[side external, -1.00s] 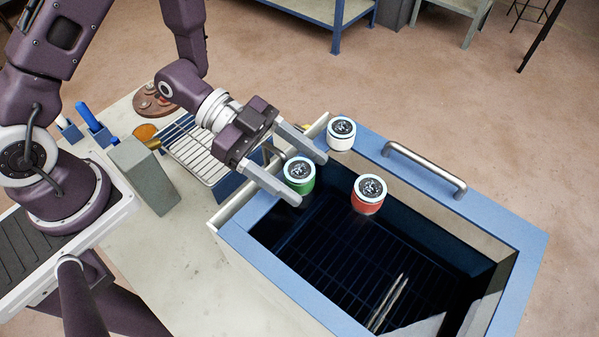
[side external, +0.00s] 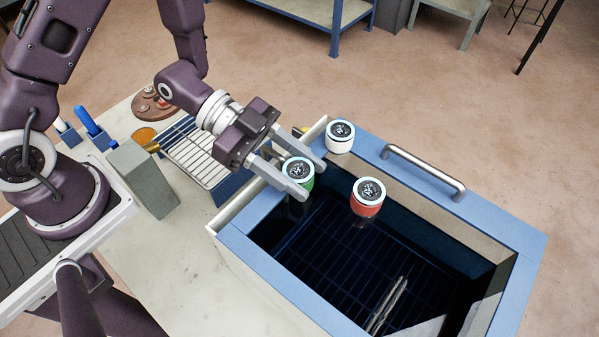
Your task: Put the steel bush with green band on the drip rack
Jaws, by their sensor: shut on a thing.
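The drip rack (side external: 198,152), a wire grid with a blue frame, stands on the bench left of the tank, partly behind my gripper. Its visible wires are bare.
A red-banded bush (side external: 367,196) is over the dark tank (side external: 250,267), right of my gripper. A white-banded bush (side external: 340,136) is at the tank's upper-left corner. A handle (side external: 425,170) rises from the far rim. A grey block (side external: 143,177) stands near the rack.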

